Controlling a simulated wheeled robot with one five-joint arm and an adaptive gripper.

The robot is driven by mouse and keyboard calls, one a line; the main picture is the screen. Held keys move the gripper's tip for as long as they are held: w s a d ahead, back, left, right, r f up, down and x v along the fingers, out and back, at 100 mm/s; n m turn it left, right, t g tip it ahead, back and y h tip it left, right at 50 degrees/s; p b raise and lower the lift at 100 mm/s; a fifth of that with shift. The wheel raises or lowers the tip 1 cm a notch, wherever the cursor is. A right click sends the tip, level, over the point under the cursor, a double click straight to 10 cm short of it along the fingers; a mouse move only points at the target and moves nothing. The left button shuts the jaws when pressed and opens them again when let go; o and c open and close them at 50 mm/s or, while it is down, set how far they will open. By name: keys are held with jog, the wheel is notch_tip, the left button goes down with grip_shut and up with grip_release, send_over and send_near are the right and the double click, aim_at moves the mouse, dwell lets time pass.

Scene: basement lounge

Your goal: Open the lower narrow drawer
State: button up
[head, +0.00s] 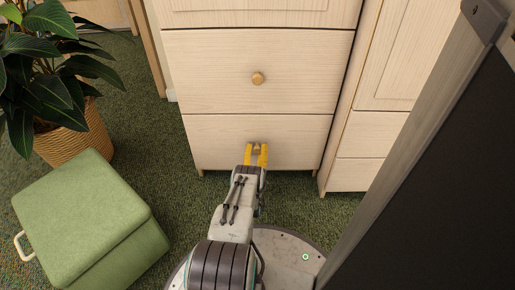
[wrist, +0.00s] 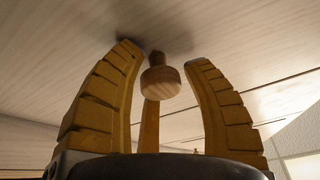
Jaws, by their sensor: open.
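The lower narrow drawer (head: 293,141) is the bottom front of a pale wooden cabinet, and it looks shut, flush with the front above it. My gripper (head: 257,148) is open at the drawer front, with a finger on each side of the knob. In the wrist view my gripper (wrist: 166,55) has a clear gap between each finger and the knob. In the head view the knob is mostly hidden by the fingers.
The drawer above (head: 215,65) has its own round knob (head: 258,78) and is shut. A green box-shaped ottoman (head: 85,215) stands at the left, by a potted plant (head: 75,135). A dark panel with a grey frame (head: 440,190) stands close on the right. Green carpet lies between.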

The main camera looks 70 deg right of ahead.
grip_shut()
dwell(0.4)
jog(key=shift+a, duration=0.1)
